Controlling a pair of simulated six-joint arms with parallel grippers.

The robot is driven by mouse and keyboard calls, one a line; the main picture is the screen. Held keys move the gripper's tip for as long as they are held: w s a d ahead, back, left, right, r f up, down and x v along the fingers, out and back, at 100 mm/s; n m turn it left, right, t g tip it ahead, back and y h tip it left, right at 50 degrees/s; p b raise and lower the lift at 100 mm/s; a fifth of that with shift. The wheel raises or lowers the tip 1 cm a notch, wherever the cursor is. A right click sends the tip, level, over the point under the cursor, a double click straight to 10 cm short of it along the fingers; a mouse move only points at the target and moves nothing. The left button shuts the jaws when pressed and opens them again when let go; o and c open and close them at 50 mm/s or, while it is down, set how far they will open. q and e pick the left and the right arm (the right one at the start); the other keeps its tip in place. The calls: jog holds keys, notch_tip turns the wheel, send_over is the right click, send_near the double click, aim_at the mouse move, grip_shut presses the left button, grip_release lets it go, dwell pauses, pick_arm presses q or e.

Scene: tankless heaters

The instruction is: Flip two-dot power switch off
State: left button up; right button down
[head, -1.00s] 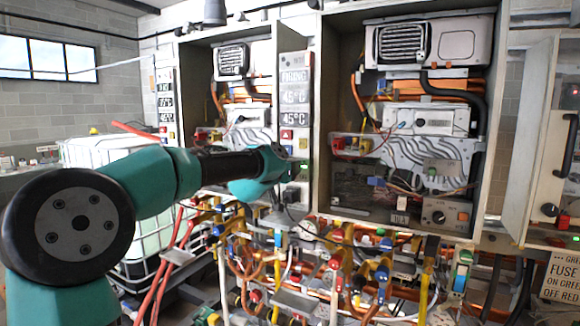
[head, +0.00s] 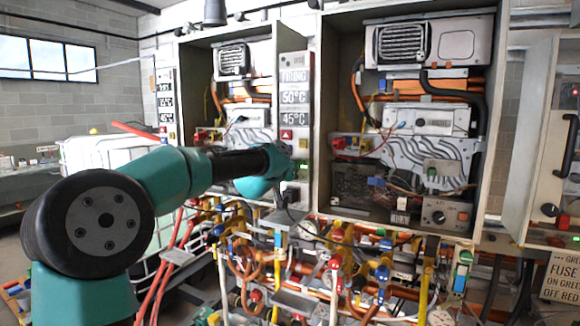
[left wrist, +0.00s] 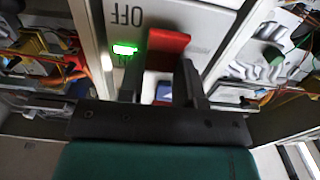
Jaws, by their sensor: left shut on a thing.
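In the left wrist view a red switch (left wrist: 168,48) sits on the pale panel (left wrist: 190,14), beside an upside-down "OFF" mark. A green lamp (left wrist: 125,49) glows next to it. My left gripper (left wrist: 160,76) has one dark finger on each side of the switch's lower part and is shut on it. A small blue and white piece shows between the fingers. No two-dot mark can be made out. In the head view my left arm reaches the narrow panel (head: 293,100) between the two cabinets; its fingers are hidden. My right gripper is not in view.
The panel's display (head: 294,97) reads "FIRING", 50°C and 45°C. An open heater cabinet (head: 325,110) stands to its right, another to its left. Crowded pipes and coloured valves (head: 335,262) fill the space below. An open cabinet door (head: 530,140) stands at far right.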

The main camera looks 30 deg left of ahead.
pick_arm(q)
jog(key=shift+c, duration=0.4)
jog(key=shift+a+f+t, duration=0.2)
jog(key=shift+f+t, duration=0.1)
jog(key=shift+t, duration=0.1)
jog(key=shift+s+t+y, duration=0.1)
jog(key=shift+t+y, duration=0.2)
jog(key=shift+t, duration=0.1)
jog(key=shift+s+d+f+t, duration=0.1)
jog(key=shift+f+t, duration=0.05)
jog(key=shift+t, duration=0.45)
jog(key=shift+s+f+t, duration=0.1)
jog(key=shift+t, duration=0.5)
jog(key=o, duration=0.9)
jog(key=shift+d, duration=0.1)
